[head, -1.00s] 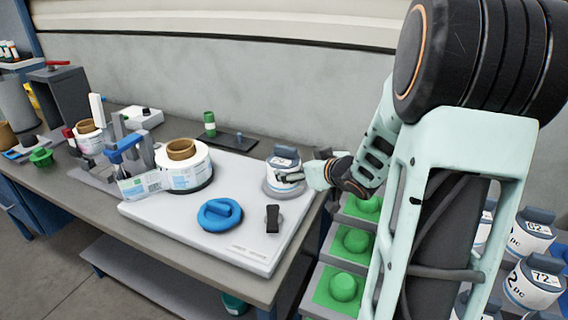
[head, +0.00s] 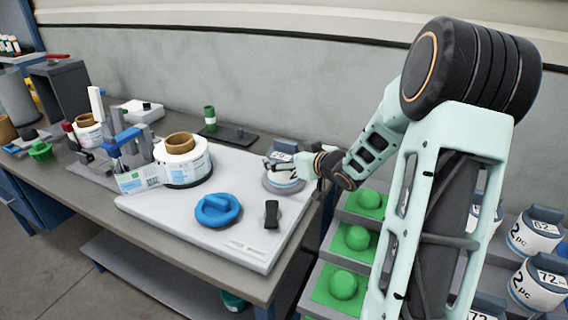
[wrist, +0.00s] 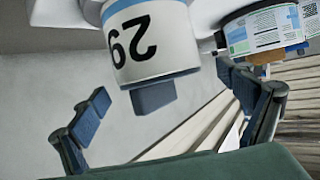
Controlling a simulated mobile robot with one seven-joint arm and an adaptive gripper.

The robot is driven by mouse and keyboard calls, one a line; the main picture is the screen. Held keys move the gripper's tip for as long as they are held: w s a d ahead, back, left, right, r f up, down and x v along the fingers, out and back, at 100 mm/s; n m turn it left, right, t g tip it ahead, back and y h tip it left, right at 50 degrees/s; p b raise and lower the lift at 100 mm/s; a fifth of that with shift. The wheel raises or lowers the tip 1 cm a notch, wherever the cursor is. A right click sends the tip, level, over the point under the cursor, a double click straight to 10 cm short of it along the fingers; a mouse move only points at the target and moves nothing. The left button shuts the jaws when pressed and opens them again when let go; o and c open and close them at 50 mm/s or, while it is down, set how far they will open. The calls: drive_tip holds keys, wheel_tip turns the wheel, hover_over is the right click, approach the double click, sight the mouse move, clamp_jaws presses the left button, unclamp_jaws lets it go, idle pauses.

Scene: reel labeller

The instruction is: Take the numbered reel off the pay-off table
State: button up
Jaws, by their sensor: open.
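The numbered reel (head: 283,184) is a white drum with a blue-grey top handle. It stands upright at the far right corner of the white pay-off table (head: 150,208). In the wrist view the reel (wrist: 150,45) appears upside down at the top, with large black digits and its handle block (wrist: 153,96) pointing down. My gripper (head: 287,166) is at the reel's top from the right, partly covering it. In the wrist view my gripper (wrist: 163,90) is open, one finger on each side of the handle with clear gaps. Contact is not visible.
A large label roll (head: 183,165) with a brown core, a blue knob disc (head: 217,210) and a black lever (head: 271,214) are on the white table. Green-padded holders (head: 357,238) and several numbered reels (head: 536,232) stand at right. The wall is close behind.

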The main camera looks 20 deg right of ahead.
drive_tip(key=x, duration=0.2)
drive_tip(key=shift+w+f, duration=0.15)
drive_tip(key=shift+w, duration=0.1)
drive_tip(key=c, duration=1.4)
